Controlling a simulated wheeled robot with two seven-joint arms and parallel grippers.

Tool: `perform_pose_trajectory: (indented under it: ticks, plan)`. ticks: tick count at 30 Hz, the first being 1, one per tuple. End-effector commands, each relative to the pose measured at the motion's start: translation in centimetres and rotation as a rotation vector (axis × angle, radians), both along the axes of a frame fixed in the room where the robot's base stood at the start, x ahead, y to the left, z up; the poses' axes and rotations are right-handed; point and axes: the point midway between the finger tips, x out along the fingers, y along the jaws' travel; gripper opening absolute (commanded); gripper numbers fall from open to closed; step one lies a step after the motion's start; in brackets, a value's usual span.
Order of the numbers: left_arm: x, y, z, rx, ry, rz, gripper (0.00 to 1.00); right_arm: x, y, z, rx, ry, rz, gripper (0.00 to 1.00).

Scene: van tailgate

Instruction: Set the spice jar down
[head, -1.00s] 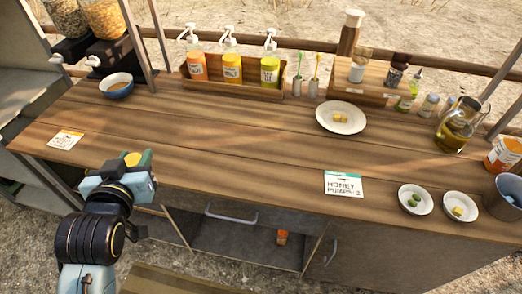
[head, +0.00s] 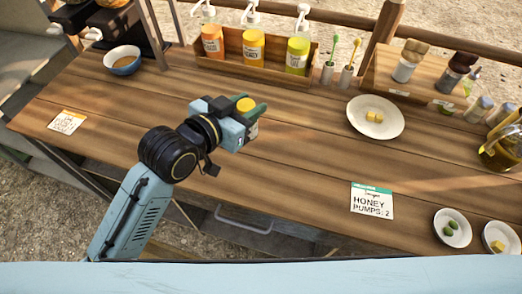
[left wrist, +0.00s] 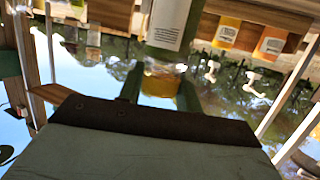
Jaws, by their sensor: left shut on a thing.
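My left gripper (head: 243,113) is shut on the spice jar, holding it above the middle of the wooden counter (head: 250,185). In the head view the jar shows a yellow lid (head: 245,104) and a bit of pale label below, with the fingers hiding most of the rest. In the left wrist view, which is upside down, the jar (left wrist: 168,25) shows a white printed label, and its yellowish lid end lies between the green fingers. The jar looks roughly upright. My right gripper is not in view.
The wooden rack (head: 388,80) with several jars stands at back right, beside two toothbrush cups. A pump-bottle crate (head: 235,68) is behind the gripper. A plate (head: 376,130), a honey card (head: 372,200) and small dishes lie right; a bowl (head: 123,60) and card lie left. The middle counter is clear.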

Motion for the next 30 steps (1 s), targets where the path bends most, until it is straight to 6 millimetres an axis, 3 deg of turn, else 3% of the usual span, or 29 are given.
perform_pose_trajectory:
  ticks: [5, 12, 19, 25, 30]
  plan:
    - [-0.7, -2.2, -1.9, 0.016, 0.012, -0.103, 0.09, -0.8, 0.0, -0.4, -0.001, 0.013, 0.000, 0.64]
    - [-0.8, -2.3, -6.3, 0.014, 0.014, -0.106, 0.09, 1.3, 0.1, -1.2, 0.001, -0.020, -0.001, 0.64]
    - [-0.8, -2.3, -8.0, 0.014, 0.011, -0.105, 0.09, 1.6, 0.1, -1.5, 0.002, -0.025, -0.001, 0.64]
    - [-0.8, -2.3, -10.8, 0.014, 0.012, -0.104, 0.09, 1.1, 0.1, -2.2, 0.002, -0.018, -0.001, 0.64]
    - [-0.7, -2.3, -10.8, 0.013, 0.009, -0.104, 0.09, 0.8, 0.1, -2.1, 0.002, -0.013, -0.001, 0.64]
